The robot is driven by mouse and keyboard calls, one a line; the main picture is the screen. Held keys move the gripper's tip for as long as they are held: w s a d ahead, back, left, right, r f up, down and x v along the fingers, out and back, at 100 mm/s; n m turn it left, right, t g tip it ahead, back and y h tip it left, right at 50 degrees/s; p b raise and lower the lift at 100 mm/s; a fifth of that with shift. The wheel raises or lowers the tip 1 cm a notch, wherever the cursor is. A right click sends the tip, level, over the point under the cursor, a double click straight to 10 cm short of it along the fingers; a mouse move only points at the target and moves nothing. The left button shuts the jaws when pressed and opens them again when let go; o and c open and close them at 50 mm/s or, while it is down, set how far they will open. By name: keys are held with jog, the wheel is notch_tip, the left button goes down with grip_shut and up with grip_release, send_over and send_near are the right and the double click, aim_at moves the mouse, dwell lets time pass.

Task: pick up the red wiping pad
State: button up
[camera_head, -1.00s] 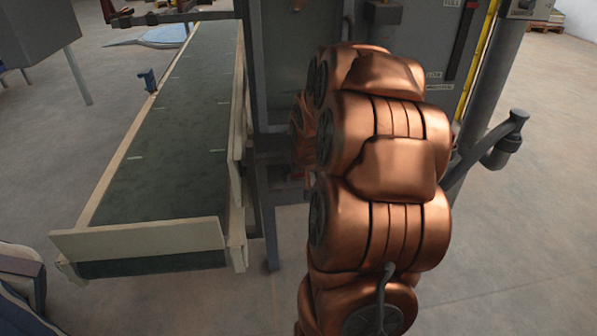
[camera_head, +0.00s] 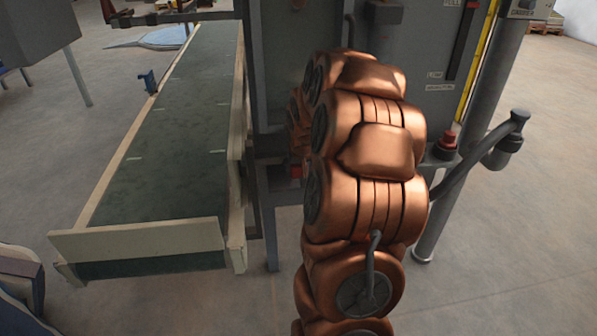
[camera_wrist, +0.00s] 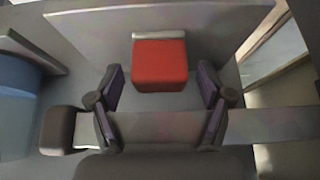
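The red wiping pad (camera_wrist: 160,65) is a red block with a grey strip along its far edge. It sits on a grey surface in the upper middle of the wrist view. My gripper (camera_wrist: 161,90) is open, with one dark finger on each side of the pad's near end and a gap on both sides. Nothing is held. In the head view my copper arm hides the gripper. A small red patch (camera_head: 295,171) shows beside the arm there; I cannot tell whether it is the pad.
In the wrist view, a grey wall (camera_wrist: 90,35) stands beyond the pad and a blue rounded thing (camera_wrist: 15,95) is at left. In the head view, a long green-topped conveyor (camera_head: 170,130) lies left of the arm. A red button (camera_head: 448,138) and a grey post (camera_head: 482,100) are at right.

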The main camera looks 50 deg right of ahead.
jog(key=c, duration=1.1)
jog(key=shift+r+p, duration=0.15)
jog(key=shift+p, duration=0.15)
jog(key=shift+s+a+b, duration=0.3)
jog(key=shift+s+a, duration=1.5)
jog(key=shift+s, duration=0.6)
jog(key=shift+s+a+b, duration=0.25)
jog(key=shift+s+a, duration=1.6)
jog(key=shift+s, duration=0.5)
jog(key=shift+s+a+b, duration=0.3)
jog(key=shift+s+a, duration=1.5)
jog(key=shift+s, duration=0.6)
